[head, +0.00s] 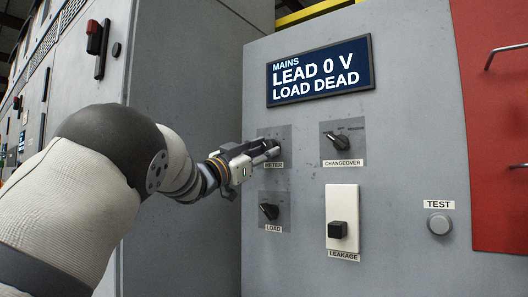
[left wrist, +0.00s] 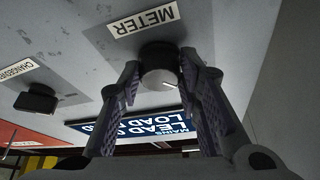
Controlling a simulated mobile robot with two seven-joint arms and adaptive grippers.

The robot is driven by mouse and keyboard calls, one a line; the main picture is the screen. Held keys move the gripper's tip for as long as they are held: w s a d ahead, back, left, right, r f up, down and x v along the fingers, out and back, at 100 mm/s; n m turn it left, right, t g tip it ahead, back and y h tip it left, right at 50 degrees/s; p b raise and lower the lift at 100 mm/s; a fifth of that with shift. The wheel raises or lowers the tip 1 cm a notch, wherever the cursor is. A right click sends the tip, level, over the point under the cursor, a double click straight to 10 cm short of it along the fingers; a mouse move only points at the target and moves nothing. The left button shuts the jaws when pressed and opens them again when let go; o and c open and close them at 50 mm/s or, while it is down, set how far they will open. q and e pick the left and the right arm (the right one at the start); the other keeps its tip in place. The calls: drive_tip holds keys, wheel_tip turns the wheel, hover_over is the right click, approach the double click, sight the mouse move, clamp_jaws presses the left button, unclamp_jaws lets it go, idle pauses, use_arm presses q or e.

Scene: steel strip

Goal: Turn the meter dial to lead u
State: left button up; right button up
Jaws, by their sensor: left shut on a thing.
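The meter dial (left wrist: 158,68) is a round dark knob with a light pointer line. It sits on a grey plate above the METER label (head: 273,165) on the grey panel. My left gripper (head: 268,150) reaches in from the left and covers most of the dial in the head view. In the left wrist view the two ribbed fingers of the left gripper (left wrist: 160,80) are shut on the dial, one on each side. The display (head: 320,72) reads MAINS, LEAD 0 V, LOAD DEAD. The dial's position marks are hidden or too small to read. My right gripper is not in view.
The changeover knob (head: 341,140) is to the right of the dial, and the load knob (head: 269,211) is below it. The black leakage knob (head: 337,230) and the round test button (head: 439,224) are lower right. A red panel (head: 492,120) with handles is at the far right.

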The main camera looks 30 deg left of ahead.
use_arm(q)
drive_tip(key=shift+a+r+m+g+h, duration=0.1)
drive_tip(key=shift+m+g+h, duration=0.4)
drive_tip(key=shift+m, duration=0.9)
drive_tip(key=shift+a+m+g+h, duration=0.1)
drive_tip(key=shift+m+g+h, duration=0.2)
drive_tip(key=shift+m+h, duration=0.75)
drive_tip(key=shift+m+y, duration=0.35)
drive_tip(key=shift+m, duration=0.2)
drive_tip(key=o, duration=1.1)
drive_tip(key=shift+o, duration=0.2)
drive_tip(key=v, duration=1.2)
